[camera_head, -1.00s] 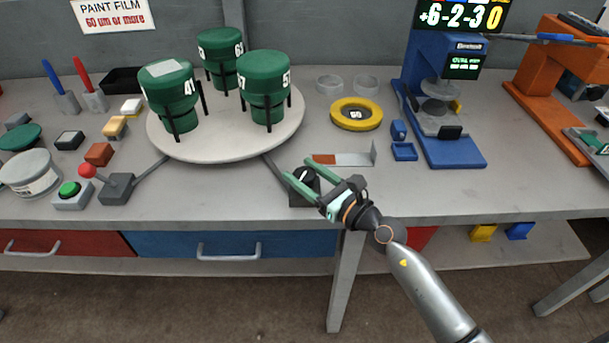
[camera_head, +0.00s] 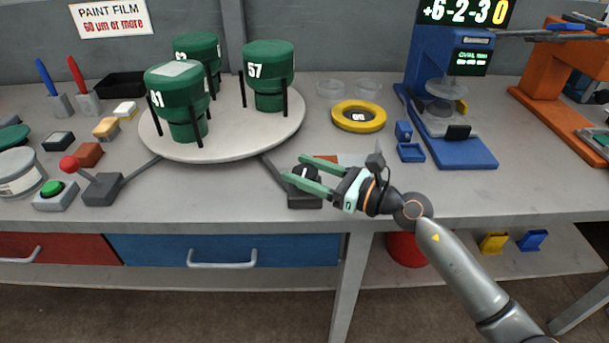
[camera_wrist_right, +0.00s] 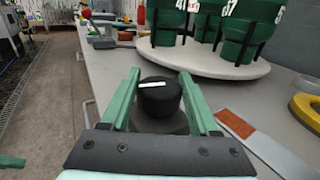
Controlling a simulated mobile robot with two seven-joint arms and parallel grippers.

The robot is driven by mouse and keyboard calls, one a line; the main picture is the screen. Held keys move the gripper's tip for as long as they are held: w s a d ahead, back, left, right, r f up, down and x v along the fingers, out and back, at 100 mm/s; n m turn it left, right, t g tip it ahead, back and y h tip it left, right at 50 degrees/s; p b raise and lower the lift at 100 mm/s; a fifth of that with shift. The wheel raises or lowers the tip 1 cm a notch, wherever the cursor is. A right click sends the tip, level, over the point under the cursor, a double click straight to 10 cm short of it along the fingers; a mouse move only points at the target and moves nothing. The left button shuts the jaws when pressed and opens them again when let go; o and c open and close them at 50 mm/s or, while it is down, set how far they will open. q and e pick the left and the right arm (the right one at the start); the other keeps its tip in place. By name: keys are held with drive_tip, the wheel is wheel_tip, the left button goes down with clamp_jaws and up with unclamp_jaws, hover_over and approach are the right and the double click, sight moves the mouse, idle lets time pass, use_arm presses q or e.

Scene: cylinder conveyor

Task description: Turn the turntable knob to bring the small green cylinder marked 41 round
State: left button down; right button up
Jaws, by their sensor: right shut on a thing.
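The green cylinder marked 41 (camera_head: 176,92) stands upright in a dark post holder at the left front of the round pale turntable (camera_head: 228,147), with a pale patch on its top. Its number faces left. The green cylinder marked 57 (camera_head: 268,66) stands at the right back, and another green cylinder (camera_head: 197,46) stands behind 41, its number partly hidden. My right gripper (camera_head: 296,173) has its green fingers on either side of the black knob (camera_wrist_right: 160,97), in front of the turntable. The knob's white pointer line shows in the right wrist view.
A red-knobbed lever box (camera_head: 101,190) and a green button (camera_head: 53,190) stand left of the knob. A yellow ring (camera_head: 358,116) and a blue instrument (camera_head: 468,152) stand to the right. A red-and-grey strip (camera_wrist_right: 262,143) lies beside my right gripper.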

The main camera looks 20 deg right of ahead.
drive_tip(key=shift+f+b, duration=0.15)
drive_tip(key=shift+b, duration=0.25)
idle(0.8)
drive_tip(key=o, duration=1.4)
drive_tip(key=shift+c, duration=0.2)
